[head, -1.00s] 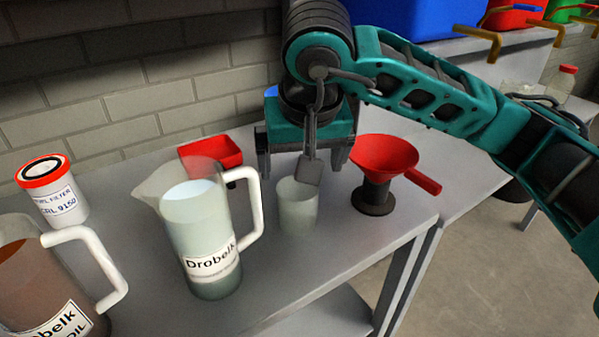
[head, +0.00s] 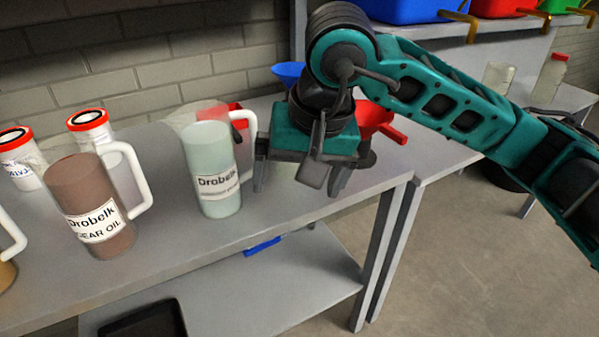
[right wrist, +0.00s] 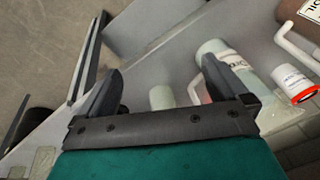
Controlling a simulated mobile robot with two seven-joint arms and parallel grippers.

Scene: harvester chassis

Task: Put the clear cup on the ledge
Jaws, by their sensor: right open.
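The clear cup (right wrist: 162,97) shows in the right wrist view as a small pale, see-through cylinder on the bench, seen between my open fingers and some way beyond them. The same gripper (right wrist: 160,82) frames the bottom of the wrist view. A raised shelf edge (head: 465,38) at the back right may be the ledge; I cannot tell. My left gripper is not in view.
A clear Drobelk jug (head: 212,165) stands close left of the gripper, with a brown gear-oil jug (head: 90,205) farther left. A red funnel (head: 375,118) is partly hidden behind the gripper. A lower shelf (head: 270,300) lies beneath.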

